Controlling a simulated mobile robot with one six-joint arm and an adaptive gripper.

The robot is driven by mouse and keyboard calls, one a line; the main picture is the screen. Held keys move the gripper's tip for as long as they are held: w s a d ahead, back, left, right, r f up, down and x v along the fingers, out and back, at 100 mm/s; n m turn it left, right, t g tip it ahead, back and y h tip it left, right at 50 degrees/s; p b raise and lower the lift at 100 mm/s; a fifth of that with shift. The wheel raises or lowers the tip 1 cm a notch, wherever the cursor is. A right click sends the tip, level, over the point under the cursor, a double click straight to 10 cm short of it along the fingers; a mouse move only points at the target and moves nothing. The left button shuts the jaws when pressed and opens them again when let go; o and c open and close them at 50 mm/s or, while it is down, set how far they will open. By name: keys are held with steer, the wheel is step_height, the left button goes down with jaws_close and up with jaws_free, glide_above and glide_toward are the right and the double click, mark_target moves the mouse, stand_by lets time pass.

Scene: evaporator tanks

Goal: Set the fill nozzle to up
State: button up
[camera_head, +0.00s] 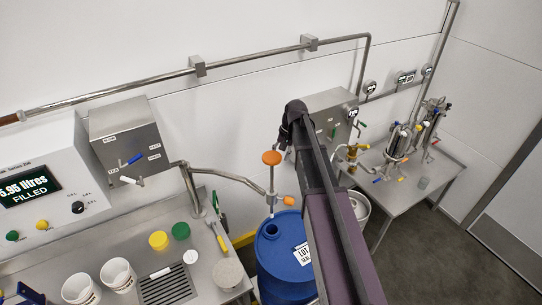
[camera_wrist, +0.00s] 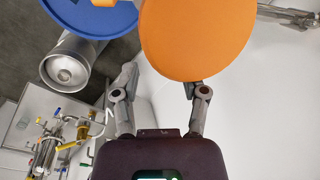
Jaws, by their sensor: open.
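The fill nozzle (camera_head: 272,185) is a thin steel upright with an orange round knob (camera_head: 271,158) on top and an orange piece (camera_head: 289,201) low at its side. It stands over the blue drum (camera_head: 275,252), fed by a steel pipe from the left. In the wrist view the orange knob (camera_wrist: 198,35) is large and close, at the fingertips. My gripper (camera_wrist: 162,78) is open, its fingers spread with nothing between them. The right fingertip meets the knob's lower edge in the picture; I cannot tell if they touch. In the head view the gripper is mostly hidden behind my arm.
A bench with white cups (camera_head: 118,273), yellow and green caps (camera_head: 180,231) and a control box (camera_head: 126,143) is at left. A steel keg (camera_head: 359,206) and a table with filter units (camera_head: 398,142) are at right. The white wall is behind the nozzle.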

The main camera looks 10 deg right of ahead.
steer(key=f+y+b, duration=0.1)
steer(key=y+b, duration=0.1)
steer(key=n+t+y+b, duration=0.3)
steer(key=y+b, duration=0.9)
steer(key=y, duration=0.1)
glide_toward(272, 152)
steer(key=d, duration=0.1)
steer(key=d+r, duration=0.1)
steer(key=d, duration=0.1)
steer(key=shift+s+d+r, duration=0.15)
steer(key=shift+s+r, duration=0.05)
steer(key=shift+s, duration=0.2)
steer(key=a, duration=0.4)
steer(key=w+a, duration=0.1)
steer(key=a, duration=0.3)
steer(key=w+a, duration=0.1)
steer(key=a, duration=0.4)
steer(key=shift+w+f, duration=0.1)
steer(key=shift+a, duration=0.4)
